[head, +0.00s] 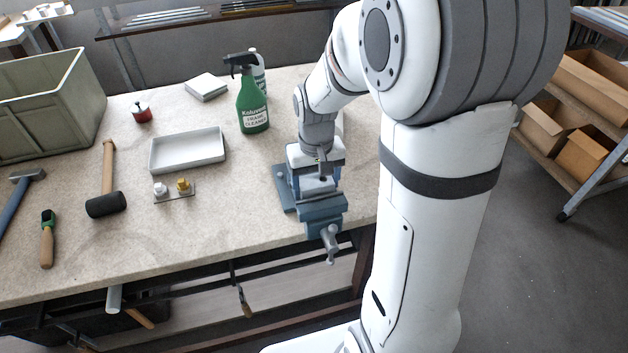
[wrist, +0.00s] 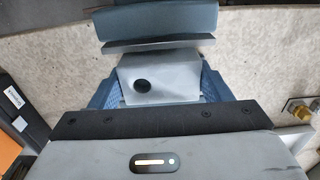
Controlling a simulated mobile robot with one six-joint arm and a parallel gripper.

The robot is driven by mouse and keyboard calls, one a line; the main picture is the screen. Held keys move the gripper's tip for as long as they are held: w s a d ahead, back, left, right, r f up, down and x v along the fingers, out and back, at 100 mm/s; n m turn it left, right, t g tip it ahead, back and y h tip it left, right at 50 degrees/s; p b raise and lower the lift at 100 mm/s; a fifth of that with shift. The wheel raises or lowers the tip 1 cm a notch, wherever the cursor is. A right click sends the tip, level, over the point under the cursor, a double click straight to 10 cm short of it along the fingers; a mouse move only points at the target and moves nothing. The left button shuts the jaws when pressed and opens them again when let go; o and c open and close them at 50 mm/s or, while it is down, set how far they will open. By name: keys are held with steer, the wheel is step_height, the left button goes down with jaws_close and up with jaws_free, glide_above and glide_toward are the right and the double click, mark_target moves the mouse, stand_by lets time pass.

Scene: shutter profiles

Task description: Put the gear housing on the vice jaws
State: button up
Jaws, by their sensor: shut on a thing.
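The gear housing, a light grey block with a dark round hole (wrist: 182,78), shows in the wrist view between a dark jaw plate and my gripper. My gripper (head: 319,168) points down over the vice in the head view and is shut on the housing; its fingertips are mostly hidden. The blue vice (head: 318,208) stands at the bench's right front edge, its handle hanging over the edge. A blue vice jaw (wrist: 158,20) shows at the top of the wrist view. I cannot tell whether the housing touches the jaws.
A green spray bottle (head: 252,108) stands behind and left of the vice. A white tray (head: 188,160), a small plate with two fittings (head: 174,196) and a mallet (head: 106,204) lie to the left. A grey-green crate (head: 45,110) is at the far left. Bench between vice and tray is clear.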

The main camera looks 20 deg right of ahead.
mark_target(316, 181)
steer(key=o, duration=1.2)
steer(key=shift+f, duration=0.15)
steer(key=shift+o, duration=0.2)
step_height(316, 181, up, 11)
steer(key=s+t, duration=0.3)
steer(key=s, duration=1.1)
steer(key=shift+a+f, duration=0.2)
steer(key=shift+f, duration=0.15)
steer(key=shift+s, duration=0.1)
